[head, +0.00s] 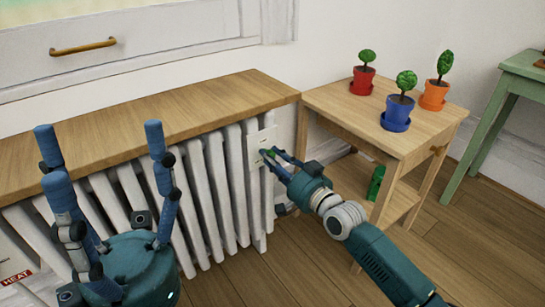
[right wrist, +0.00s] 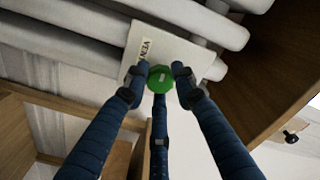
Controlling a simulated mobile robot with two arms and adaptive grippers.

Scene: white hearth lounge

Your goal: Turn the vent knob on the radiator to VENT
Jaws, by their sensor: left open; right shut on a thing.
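The white radiator (head: 215,190) stands under a wooden shelf, with a pale plate (head: 258,140) at its right end. The round green vent knob (right wrist: 160,79) sits on this plate, with a small white mark on its face. Black lettering that seems to read VENT is on the plate (right wrist: 165,45) beside the knob in the right wrist view. My right gripper (head: 271,155) is shut on the knob, its blue fingers around it and hiding part of it. My left gripper (head: 100,140) is open and empty, fingers up, in front of the radiator's left part.
A wooden side table (head: 420,130) stands right of the radiator, bearing red (head: 363,80), blue (head: 397,112) and orange (head: 434,95) potted plants. A green object (head: 376,183) is on its lower shelf. A red HEAT label (head: 16,278) shows at lower left. A green table (head: 520,66) stands far right.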

